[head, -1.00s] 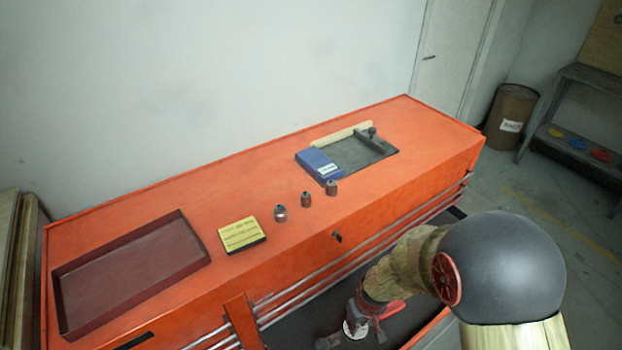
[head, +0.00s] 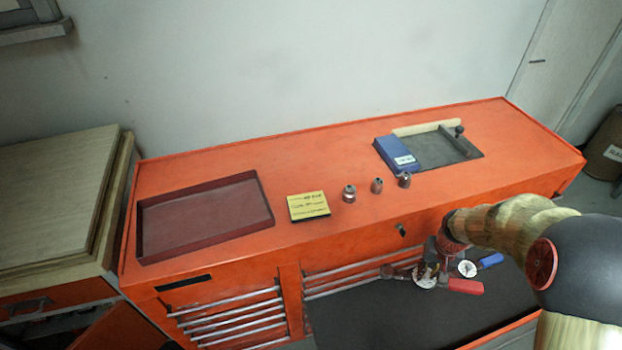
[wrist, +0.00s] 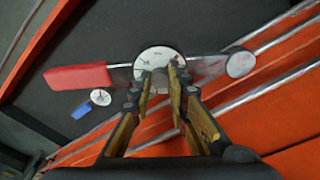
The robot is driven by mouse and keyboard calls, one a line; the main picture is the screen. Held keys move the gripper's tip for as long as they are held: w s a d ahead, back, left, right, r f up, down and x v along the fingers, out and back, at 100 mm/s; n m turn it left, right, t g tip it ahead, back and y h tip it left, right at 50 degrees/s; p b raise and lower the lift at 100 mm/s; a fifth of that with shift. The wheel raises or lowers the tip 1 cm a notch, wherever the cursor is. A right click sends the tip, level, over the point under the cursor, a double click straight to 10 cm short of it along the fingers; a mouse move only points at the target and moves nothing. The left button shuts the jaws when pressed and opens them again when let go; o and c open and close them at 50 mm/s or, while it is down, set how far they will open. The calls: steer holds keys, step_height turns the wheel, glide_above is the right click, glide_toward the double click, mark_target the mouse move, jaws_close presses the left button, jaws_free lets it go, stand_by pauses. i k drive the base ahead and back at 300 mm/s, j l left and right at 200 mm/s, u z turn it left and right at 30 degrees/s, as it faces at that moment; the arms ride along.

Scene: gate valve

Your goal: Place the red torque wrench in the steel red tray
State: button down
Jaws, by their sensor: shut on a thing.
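The red torque wrench has a red handle (head: 465,286), a steel shaft and a round white dial (wrist: 158,62). My gripper (head: 427,272) is shut on it at the dial, and the fingertips (wrist: 160,74) show there in the wrist view. The wrench lies crosswise between the fingers, handle to the left in the wrist view. It appears raised above the open drawer. The steel red tray (head: 205,215) is dark red, shallow and empty, on the left of the orange cabinet top.
A smaller blue-handled gauge tool (head: 490,260) lies in the open dark drawer (head: 380,325). On the cabinet top stand a yellow note block (head: 308,206), several small metal sockets (head: 377,186), a blue box (head: 396,155) and a dark plate (head: 440,152).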

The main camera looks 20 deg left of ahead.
mark_target(206, 203)
steer(key=k+j+u, duration=0.3)
steer(key=j+u, duration=0.3)
steer(key=k+j+u, duration=0.3)
steer(key=i+j, duration=0.05)
steer(key=i, duration=0.05)
